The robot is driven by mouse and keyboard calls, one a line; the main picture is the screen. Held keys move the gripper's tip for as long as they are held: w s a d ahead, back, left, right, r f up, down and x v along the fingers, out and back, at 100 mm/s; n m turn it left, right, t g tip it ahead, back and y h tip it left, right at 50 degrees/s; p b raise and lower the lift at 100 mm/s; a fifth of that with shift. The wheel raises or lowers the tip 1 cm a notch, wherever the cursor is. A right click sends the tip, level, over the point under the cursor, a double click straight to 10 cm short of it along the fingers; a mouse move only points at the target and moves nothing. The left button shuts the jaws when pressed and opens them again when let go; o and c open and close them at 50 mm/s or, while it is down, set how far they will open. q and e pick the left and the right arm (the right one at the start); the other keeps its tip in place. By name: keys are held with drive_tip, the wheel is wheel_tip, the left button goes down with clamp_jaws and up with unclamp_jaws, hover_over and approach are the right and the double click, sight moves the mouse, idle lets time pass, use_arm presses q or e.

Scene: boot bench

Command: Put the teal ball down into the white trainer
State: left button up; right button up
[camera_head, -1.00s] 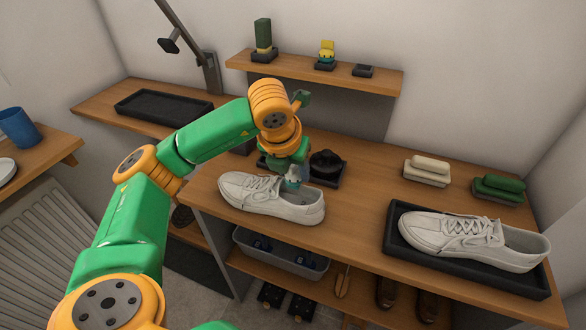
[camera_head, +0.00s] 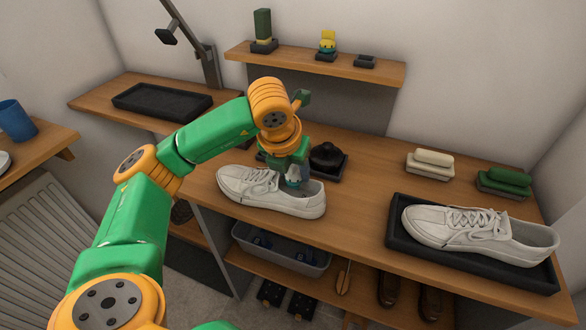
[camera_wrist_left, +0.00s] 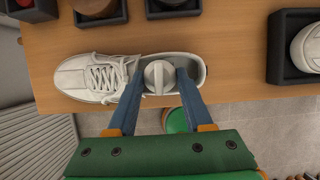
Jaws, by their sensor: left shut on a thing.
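A white trainer (camera_head: 256,193) stands on the wooden bench near its front left, toe to the left. My left gripper (camera_head: 292,180) points down at its foot opening. In the left wrist view my left gripper (camera_wrist_left: 157,84) is shut on a round thing, the ball (camera_wrist_left: 159,76), which shows a pale grey top with a raised ridge. The ball sits over or within the opening of the white trainer (camera_wrist_left: 90,77); its depth is unclear. In the head view the ball is mostly hidden by the fingers. My right gripper is out of view.
A second white trainer (camera_head: 470,229) stands in a black tray (camera_head: 510,272) at the right. A dark round pot (camera_head: 327,156) on a black stand is close behind the gripper. Two brushes (camera_head: 430,164) (camera_head: 503,183) lie at the back right. The mid-bench is clear.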

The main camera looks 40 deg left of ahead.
use_arm(q)
drive_tip(key=shift+f+b, duration=2)
drive_tip(key=shift+f, duration=0.2)
drive_tip(key=o, duration=1.3)
wheel_tip(320, 180, up, 9)
drive_tip(key=p, duration=0.7)
drive_tip(key=shift+r+p, duration=0.2)
drive_tip(key=shift+p, duration=0.15)
drive_tip(key=shift+f, duration=0.15)
